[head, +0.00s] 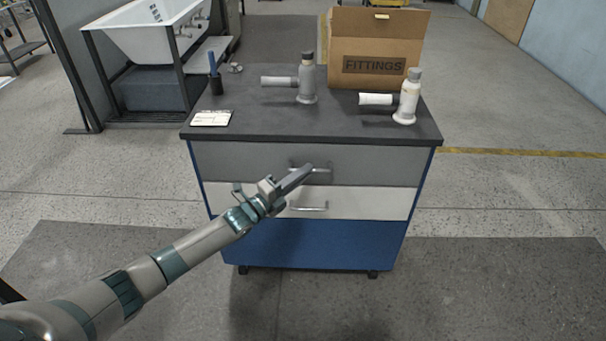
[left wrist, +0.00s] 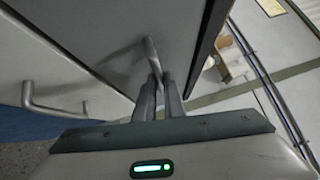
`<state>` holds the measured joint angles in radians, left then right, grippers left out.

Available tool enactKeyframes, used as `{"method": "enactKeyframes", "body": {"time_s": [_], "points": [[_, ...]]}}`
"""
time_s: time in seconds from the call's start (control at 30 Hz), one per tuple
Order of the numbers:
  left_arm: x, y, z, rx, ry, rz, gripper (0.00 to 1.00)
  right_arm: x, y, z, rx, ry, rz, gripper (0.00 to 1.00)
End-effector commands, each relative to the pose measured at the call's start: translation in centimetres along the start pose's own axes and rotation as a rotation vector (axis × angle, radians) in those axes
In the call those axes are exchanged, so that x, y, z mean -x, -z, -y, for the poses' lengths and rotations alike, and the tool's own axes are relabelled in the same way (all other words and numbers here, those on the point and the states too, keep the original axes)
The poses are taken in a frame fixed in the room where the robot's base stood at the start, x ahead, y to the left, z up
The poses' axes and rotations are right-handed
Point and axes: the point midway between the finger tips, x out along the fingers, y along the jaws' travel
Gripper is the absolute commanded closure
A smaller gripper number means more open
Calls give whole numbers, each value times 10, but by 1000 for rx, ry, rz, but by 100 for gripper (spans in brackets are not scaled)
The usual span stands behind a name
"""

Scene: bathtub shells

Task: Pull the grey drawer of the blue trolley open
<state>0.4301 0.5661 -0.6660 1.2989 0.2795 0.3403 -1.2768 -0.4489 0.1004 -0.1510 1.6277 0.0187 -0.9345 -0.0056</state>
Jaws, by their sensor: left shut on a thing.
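The blue trolley (head: 310,245) stands in the middle of the head view with a dark top. Its grey drawer (head: 235,163) is the upper one, and its front looks flush with the trolley. The grey drawer's bar handle (head: 322,170) is partly hidden by my left gripper (head: 305,172). In the left wrist view the fingers of my left gripper (left wrist: 160,92) are shut on the handle (left wrist: 152,52), near one end of it. The grey drawer's front (left wrist: 110,35) fills the upper left there. My right gripper is in neither view.
A white drawer (head: 370,203) with its own handle sits below the grey one. A bathtub (head: 150,28) stands behind left. Floor in front is clear.

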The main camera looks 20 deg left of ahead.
Motion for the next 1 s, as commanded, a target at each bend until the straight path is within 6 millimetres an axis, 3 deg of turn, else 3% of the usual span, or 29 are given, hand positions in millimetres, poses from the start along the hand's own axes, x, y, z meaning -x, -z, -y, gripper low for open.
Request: {"method": "enactKeyframes", "body": {"time_s": [0.27,0.57,1.0], "points": [[4,4,2,2,-1,0,100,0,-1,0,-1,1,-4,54],[23,23,7,3,-3,-1,100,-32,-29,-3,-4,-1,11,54],[72,72,21,4,-5,0,100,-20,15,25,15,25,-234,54]]}}
